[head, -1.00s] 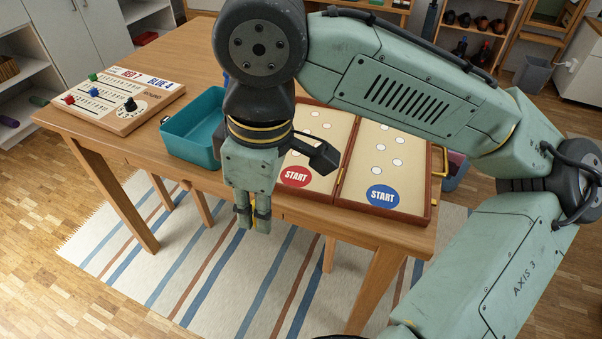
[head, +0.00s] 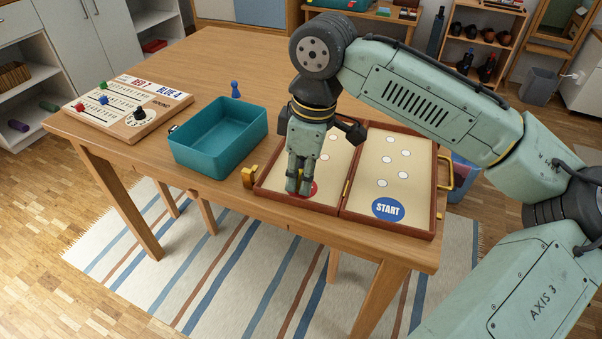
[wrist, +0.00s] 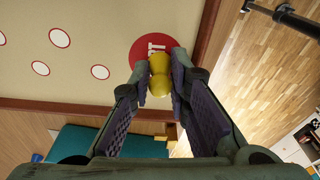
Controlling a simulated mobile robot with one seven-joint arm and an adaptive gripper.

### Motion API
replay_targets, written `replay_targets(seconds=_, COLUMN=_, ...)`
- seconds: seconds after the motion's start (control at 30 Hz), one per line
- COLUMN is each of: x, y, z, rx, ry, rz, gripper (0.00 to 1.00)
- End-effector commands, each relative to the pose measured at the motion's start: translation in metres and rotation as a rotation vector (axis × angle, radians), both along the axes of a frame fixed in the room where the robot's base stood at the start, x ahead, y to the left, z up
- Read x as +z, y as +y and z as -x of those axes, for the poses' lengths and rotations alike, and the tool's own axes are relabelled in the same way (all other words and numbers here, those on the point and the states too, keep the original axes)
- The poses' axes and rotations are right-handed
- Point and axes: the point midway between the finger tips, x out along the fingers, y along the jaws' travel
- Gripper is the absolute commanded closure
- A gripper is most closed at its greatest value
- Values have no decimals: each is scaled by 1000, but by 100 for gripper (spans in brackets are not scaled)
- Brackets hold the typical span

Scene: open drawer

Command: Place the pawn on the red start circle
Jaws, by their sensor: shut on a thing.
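My gripper (head: 298,188) is shut on a yellow pawn (wrist: 159,74), which shows between the fingertips in the wrist view. In the head view the fingers hide most of the pawn. The red start circle (head: 313,189) is on the left panel of the open game board (head: 275,178), partly covered by my gripper. In the wrist view the red circle (wrist: 143,47) lies behind and around the pawn's far end. I cannot tell whether the pawn touches the board.
A blue start circle (head: 388,209) is on the board's right panel. A teal bin (head: 200,155) stands left of the board, with a blue pawn (head: 235,89) behind it. A scoreboard (head: 128,108) lies at the table's left.

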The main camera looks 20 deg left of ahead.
Motion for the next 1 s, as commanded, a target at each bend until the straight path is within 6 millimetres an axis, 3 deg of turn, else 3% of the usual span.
replay_targets(seconds=0.33, x=-4, y=0, z=1, rx=2, ry=1, rz=-1, gripper=94)
replay_targets(seconds=0.37, x=-3, y=0, z=1, rx=1, ry=0, rz=-1, gripper=82)
replay_targets(seconds=0.47, x=-3, y=0, z=0, rx=1, ry=0, rz=0, gripper=75)
replay_targets(seconds=0.77, x=-2, y=0, z=0, rx=1, ry=-1, rz=0, gripper=75)
replay_targets(seconds=0.87, x=3, y=0, z=0, rx=0, ry=-2, rz=-1, gripper=75)
replay_targets(seconds=1.0, x=26, y=-1, z=0, rx=2, ry=-2, rz=-4, gripper=75)
